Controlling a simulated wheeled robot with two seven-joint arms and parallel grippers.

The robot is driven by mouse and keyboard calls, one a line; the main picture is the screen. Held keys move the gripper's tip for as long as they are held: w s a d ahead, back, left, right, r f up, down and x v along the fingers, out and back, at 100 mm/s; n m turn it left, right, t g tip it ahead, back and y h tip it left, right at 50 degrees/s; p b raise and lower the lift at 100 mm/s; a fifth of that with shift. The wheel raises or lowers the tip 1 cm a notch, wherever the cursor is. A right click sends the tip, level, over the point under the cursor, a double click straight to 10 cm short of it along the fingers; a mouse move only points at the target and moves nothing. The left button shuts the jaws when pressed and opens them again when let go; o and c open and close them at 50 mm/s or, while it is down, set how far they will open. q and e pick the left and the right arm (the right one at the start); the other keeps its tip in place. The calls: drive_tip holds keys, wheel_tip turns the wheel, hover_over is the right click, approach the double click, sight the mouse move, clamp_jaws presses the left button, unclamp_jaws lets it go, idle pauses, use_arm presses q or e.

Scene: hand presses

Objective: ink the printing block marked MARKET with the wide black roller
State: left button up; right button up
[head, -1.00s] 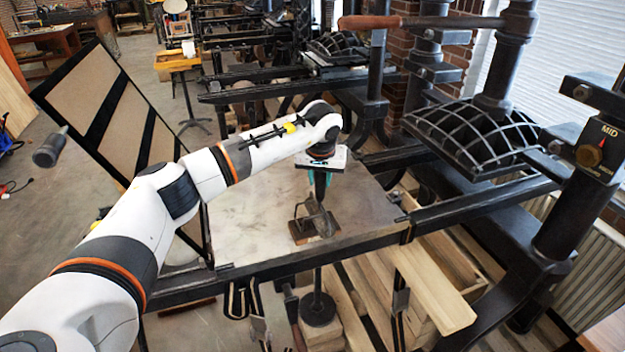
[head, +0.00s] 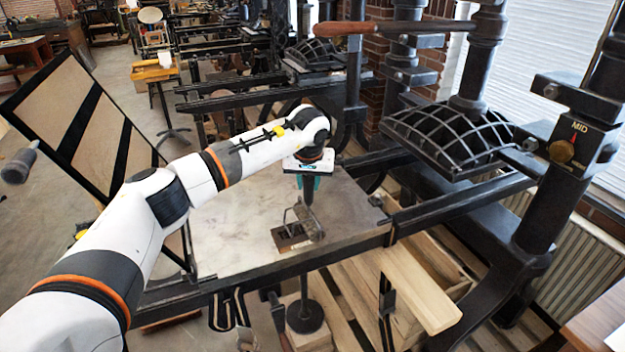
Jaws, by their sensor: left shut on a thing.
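A dark brown printing block (head: 284,240) lies on the pale stone bed (head: 235,215) of the nearest press, close to its front edge. Its lettering is too small to read. My left gripper (head: 308,186) points down above the bed and is shut on the upright dark handle of a roller (head: 307,220). The roller's wire frame and lower end are at the right part of the block. I cannot tell whether the roller touches the block's face. The roller's width and colour are hard to make out. My right gripper is not in view.
The press's domed ribbed platen (head: 455,135) and dark post stand right of the bed. A framed panel (head: 75,125) leans up at the left. A wooden plank (head: 415,290) and crate are below the bed's front right. More presses stand behind.

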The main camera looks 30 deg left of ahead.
use_arm(q)
drive_tip(key=s+a, duration=0.5)
drive_tip(key=s, duration=0.1)
drive_tip(key=shift+s+a+p, duration=0.3)
drive_tip(key=shift+s+p, duration=0.05)
idle(0.7)
drive_tip(key=shift+r, duration=0.2)
drive_tip(key=shift+r+p, duration=1.65)
drive_tip(key=shift+r, duration=0.75)
